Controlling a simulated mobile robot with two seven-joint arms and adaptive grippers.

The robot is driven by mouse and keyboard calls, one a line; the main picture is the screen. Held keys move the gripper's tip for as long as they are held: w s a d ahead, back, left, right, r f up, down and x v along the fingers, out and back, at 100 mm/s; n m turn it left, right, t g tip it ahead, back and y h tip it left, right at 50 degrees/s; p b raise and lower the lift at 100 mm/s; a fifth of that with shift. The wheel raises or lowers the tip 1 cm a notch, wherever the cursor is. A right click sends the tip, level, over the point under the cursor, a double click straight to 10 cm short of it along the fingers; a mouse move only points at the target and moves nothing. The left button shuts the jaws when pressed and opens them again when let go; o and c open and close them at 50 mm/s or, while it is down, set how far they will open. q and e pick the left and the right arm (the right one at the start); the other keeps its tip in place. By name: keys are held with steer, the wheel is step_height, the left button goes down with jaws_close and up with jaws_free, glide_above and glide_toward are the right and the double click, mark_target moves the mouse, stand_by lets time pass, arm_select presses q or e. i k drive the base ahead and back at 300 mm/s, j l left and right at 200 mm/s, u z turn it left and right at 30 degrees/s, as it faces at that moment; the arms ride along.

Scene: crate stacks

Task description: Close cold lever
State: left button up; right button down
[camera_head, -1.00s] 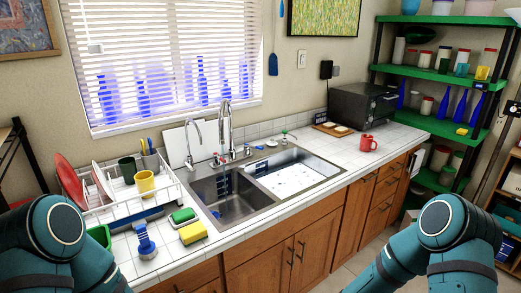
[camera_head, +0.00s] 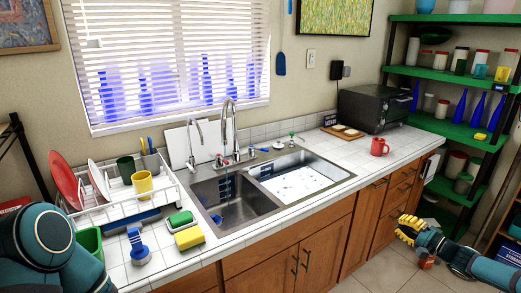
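The tall curved faucet (camera_head: 231,128) stands behind the double sink. Small handles sit at its base: a red-marked one (camera_head: 218,160) on the left and another fitting (camera_head: 250,151) on the right. I cannot clearly tell the cold lever or its position at this size. A thin bluish streak shows under the spout in the left basin. My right gripper (camera_head: 407,230), with yellow fingers, is at the lower right, in front of the cabinets and far from the faucet. Its finger gap is unclear. My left arm shows at the lower left; its gripper is out of view.
The dish rack (camera_head: 125,205), green sponge (camera_head: 180,220), yellow sponge (camera_head: 188,238) and blue-handled brush (camera_head: 139,247) stand left of the sink (camera_head: 288,207). A red mug (camera_head: 379,147) and black toaster oven (camera_head: 370,108) are at right. The front counter edge is mostly clear.

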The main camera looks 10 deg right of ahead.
mark_target(251, 148)
steer(key=i+l+u, duration=0.45)
steer(key=l, duration=0.15)
steer(key=i+l+u, duration=0.25)
steer(key=l+u, duration=0.2)
steer(key=l, duration=0.25)
steer(key=i+l+u, duration=0.25)
steer(key=l, duration=0.15)
steer(key=l+u, duration=0.2)
steer(key=l, duration=0.2)
